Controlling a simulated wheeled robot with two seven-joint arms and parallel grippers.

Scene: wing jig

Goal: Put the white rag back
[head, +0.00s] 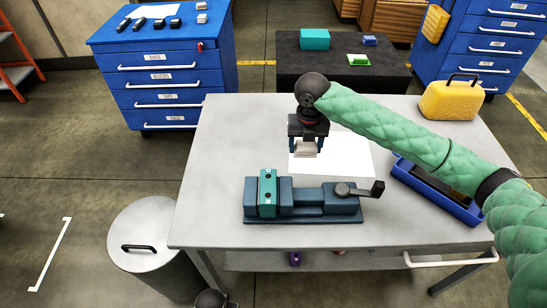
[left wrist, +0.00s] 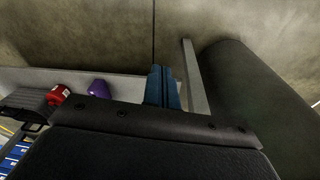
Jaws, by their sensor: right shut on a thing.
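The white rag (head: 306,148), a small pale folded piece, is between the fingers of my right gripper (head: 306,146) in the head view. The right gripper is shut on it, pointing down over the grey workbench, behind the vise. I cannot tell whether the rag touches the bench. My left gripper (left wrist: 165,88) shows in the left wrist view with its blue fingers together and nothing visible between them. It is low, near the bench's lower shelf.
The blue-grey vise (head: 320,200) with teal jaws stands at the bench (head: 225,150) front. A blue tray (head: 435,190) and yellow case (head: 451,101) are on the right. A grey bin (head: 150,225) stands left of the bench. A blue drawer cabinet (head: 165,85) stands behind left.

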